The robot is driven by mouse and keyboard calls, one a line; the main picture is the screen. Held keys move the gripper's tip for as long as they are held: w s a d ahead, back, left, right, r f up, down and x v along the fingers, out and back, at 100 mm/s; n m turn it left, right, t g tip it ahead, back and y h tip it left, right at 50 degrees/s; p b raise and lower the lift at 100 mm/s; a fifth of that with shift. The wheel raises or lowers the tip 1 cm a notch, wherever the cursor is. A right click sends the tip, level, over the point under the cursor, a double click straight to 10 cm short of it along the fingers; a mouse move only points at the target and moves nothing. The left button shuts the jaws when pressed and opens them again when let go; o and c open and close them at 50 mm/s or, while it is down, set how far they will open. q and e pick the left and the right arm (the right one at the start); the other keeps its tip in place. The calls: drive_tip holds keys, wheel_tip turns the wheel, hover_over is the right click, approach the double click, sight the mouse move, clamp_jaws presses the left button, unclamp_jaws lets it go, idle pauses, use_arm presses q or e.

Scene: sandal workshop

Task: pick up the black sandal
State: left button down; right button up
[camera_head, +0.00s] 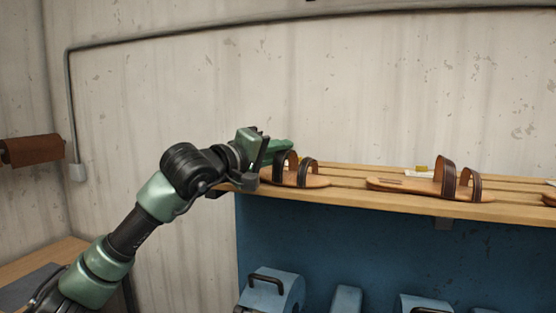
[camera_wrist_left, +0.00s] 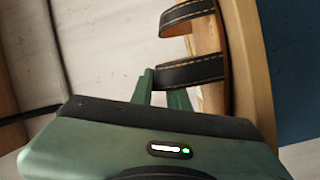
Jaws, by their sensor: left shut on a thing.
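The black sandal (camera_head: 312,181), a tan sole with two dark straps, sits at the left end of the wooden shelf in the head view. Its black straps with pale stitching (camera_wrist_left: 192,72) show close up in the left wrist view, beside its tan sole. My left gripper (camera_head: 283,152) is at the sandal's left strap. In the left wrist view, the green fingers of my left gripper (camera_wrist_left: 165,88) are shut at the nearer strap. The exact contact is partly hidden behind the fingers and the gripper body. My right gripper is not in view.
A second sandal with brown straps (camera_head: 385,184) lies to the right on the slatted shelf (camera_head: 395,204). Part of another sandal (camera_head: 550,196) shows at the right edge. Blue-grey boxes with handles (camera_head: 275,292) stand below. The wall is close behind the shelf.

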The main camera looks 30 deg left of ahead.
use_arm(q)
wheel_tip(320, 180, up, 10)
idle(0.5)
drive_tip(key=shift+f, duration=0.1)
idle(1.8)
